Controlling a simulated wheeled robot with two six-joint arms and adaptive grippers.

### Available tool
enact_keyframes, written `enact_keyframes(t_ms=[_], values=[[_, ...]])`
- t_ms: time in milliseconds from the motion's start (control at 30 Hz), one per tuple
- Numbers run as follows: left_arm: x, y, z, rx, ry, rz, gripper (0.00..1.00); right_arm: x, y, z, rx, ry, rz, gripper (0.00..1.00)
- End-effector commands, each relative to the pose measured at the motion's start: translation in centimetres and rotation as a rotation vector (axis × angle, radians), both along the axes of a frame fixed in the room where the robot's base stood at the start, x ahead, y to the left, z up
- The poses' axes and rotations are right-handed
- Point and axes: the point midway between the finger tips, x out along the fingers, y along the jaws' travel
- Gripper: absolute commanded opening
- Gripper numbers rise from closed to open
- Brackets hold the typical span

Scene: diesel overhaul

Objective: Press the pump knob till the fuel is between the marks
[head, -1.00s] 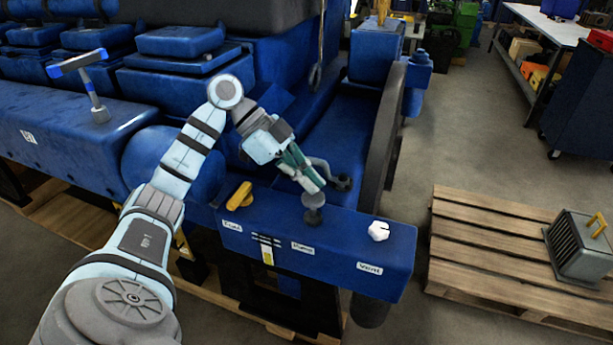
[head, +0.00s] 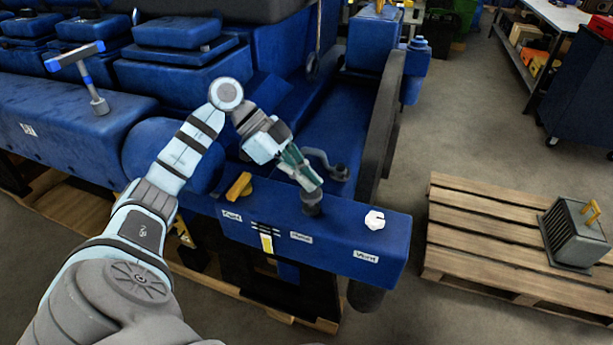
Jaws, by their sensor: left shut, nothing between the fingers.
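The pump knob (head: 312,209) is a dark grey button on top of the blue box (head: 330,235), behind a label that seems to read "Pump". My left gripper (head: 314,188) is shut and empty, its fingertips down at the knob's top and seeming to touch it. The fingers hide part of the knob. A sight gauge (head: 266,243) with a yellow fill and dark marks sits on the box's front face. The yellow reaches up to about the lower marks; the exact level is too small to tell. My right gripper is out of view.
A yellow lever (head: 239,187) stands left of the knob and a white vent knob (head: 375,220) to the right. A T-handled tool (head: 76,58) stands on the blue engine. A wooden pallet (head: 490,250) with a grey heater-like box (head: 575,232) lies on the floor at right.

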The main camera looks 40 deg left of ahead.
Motion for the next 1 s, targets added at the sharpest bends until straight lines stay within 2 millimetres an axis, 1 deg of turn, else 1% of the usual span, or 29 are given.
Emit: enact_keyframes(t_ms=[33, 100, 133, 200, 400, 500, 600, 700, 1000], values=[[-0.1, 0.1, 2.1, 0.001, 0.001, 0.002, 0.00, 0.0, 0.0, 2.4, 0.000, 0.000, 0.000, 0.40], [-0.1, 0.2, 3.7, 0.001, 0.000, 0.005, 0.00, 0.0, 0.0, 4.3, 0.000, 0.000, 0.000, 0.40], [-0.2, 0.9, 3.6, 0.004, -0.002, 0.008, 0.00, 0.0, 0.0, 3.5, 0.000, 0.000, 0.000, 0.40], [-0.7, 2.1, 4.4, 0.005, -0.003, 0.009, 0.00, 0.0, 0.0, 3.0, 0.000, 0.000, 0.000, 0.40], [-1.7, 5.2, 7.5, 0.001, -0.004, 0.007, 0.00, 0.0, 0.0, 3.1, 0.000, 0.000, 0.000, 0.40], [-2.1, 6.2, 8.6, 0.000, -0.004, 0.006, 0.00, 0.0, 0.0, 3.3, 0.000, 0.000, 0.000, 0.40], [-2.3, 6.8, 9.2, -0.001, -0.004, 0.005, 0.00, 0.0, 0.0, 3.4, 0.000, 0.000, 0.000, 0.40], [-2.4, 7.0, 9.4, 0.000, -0.003, 0.004, 0.00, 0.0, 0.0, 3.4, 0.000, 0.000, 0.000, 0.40], [-2.4, 7.0, 9.3, 0.000, -0.003, 0.004, 0.00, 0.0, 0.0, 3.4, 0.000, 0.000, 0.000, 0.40]])
